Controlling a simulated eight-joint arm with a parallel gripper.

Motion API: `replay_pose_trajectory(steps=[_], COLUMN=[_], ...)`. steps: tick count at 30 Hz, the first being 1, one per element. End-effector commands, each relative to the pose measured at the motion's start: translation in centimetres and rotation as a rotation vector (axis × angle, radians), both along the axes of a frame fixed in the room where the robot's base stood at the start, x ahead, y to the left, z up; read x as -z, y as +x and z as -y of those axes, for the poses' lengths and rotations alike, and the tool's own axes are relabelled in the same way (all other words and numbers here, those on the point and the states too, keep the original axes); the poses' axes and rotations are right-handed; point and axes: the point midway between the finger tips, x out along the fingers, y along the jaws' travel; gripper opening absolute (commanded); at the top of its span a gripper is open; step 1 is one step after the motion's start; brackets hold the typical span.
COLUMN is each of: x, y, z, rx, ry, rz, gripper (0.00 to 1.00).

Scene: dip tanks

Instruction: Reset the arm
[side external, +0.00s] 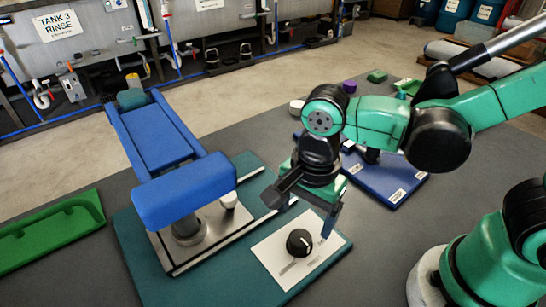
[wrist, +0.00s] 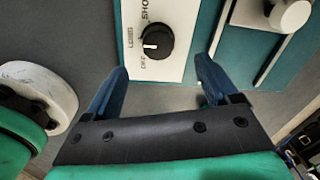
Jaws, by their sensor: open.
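My gripper (side external: 303,212) is open and empty above the white dial plate, its jaws pointing down. In the wrist view its two blue fingers (wrist: 163,66) stand apart. The black dial knob (side external: 300,242) is just beyond the fingertips, and no finger is seen touching it. In the wrist view the knob (wrist: 158,41) has a white mark on its left side, facing the printed labels; which label it marks is hard to tell. A large blue hinged arm (side external: 185,190) stands on a metal plate (side external: 205,240) left of the dial, on a teal base (side external: 140,270).
A green tray (side external: 50,232) lies at the left. A blue board (side external: 395,190) with small parts is behind my gripper. A purple piece (side external: 349,87) and a green block (side external: 377,76) lie at the back. Tanks with pipes line the far wall.

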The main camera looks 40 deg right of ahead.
Motion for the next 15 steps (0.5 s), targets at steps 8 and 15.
replay_pose_trajectory(steps=[8, 15], x=[-2.6, -5.2], y=[2.5, 4.0], z=[4.4, 9.4], rx=[-0.470, -0.983], ry=[-0.011, -0.249], rz=[0.232, 0.455], gripper=[0.81, 0.81])
